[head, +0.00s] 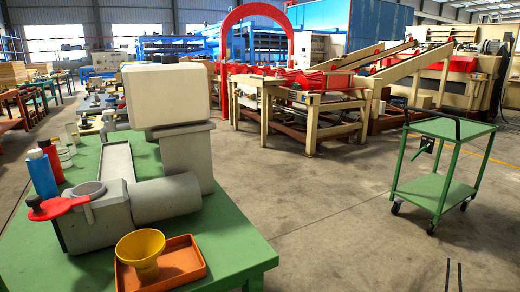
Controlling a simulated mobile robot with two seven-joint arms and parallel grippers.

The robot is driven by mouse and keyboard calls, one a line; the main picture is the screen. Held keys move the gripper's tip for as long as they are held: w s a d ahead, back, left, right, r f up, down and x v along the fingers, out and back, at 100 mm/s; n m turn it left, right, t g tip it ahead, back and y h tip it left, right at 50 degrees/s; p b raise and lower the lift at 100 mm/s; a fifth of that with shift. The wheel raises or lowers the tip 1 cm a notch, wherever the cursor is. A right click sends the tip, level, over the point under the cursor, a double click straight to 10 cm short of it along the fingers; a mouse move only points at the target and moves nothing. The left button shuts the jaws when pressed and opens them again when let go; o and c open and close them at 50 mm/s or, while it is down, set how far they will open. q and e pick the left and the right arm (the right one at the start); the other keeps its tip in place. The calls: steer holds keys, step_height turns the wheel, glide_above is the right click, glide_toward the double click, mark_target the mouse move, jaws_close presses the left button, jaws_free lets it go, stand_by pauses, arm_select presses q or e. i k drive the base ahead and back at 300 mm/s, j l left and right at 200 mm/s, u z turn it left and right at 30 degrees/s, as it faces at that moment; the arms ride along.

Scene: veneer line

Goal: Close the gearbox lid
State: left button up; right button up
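The grey gearbox (92,226) stands on the green table at the left. Its round filler opening (86,189) shows on top with a pale rim and looks uncovered. The red lid (59,208) with a black knob (36,202) is swung out to the left of the opening and overhangs the box's edge. Two thin dark fingertips of my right gripper (453,276) show at the bottom right edge, parted with nothing between them, far from the gearbox. My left gripper is not in view.
On the green table (232,248), an orange tray (187,262) with a yellow funnel (140,250) sits in front of the gearbox. A blue bottle (41,173) and a red bottle (52,160) stand behind the lid. A green cart (432,188) stands right; floor between is clear.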

mark_target(48, 210)
steer(key=u, duration=1.35)
